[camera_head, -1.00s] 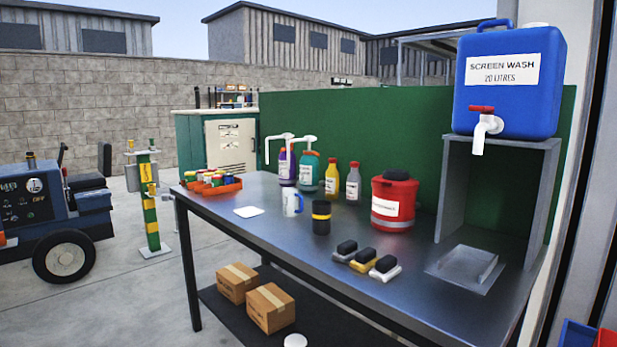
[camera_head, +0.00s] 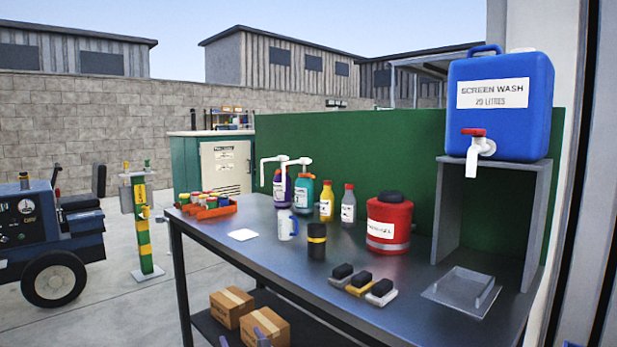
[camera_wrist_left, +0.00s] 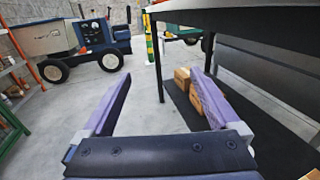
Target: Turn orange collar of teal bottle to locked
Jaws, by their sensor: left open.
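The teal bottle (camera_head: 302,198) stands upright on the dark workbench, with a white pump head on top. Its orange collar (camera_head: 305,176) shows as a small band under the pump; its turn position is too small to tell. A purple bottle with a similar pump (camera_head: 281,192) stands just left of it. My left gripper (camera_head: 242,340) shows only its purple fingertips at the bottom edge, low in front of the bench and far from the bottle. In the left wrist view the gripper (camera_wrist_left: 160,77) is open and empty, its fingers wide apart.
Cardboard boxes (camera_head: 231,306) sit on the lower shelf.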

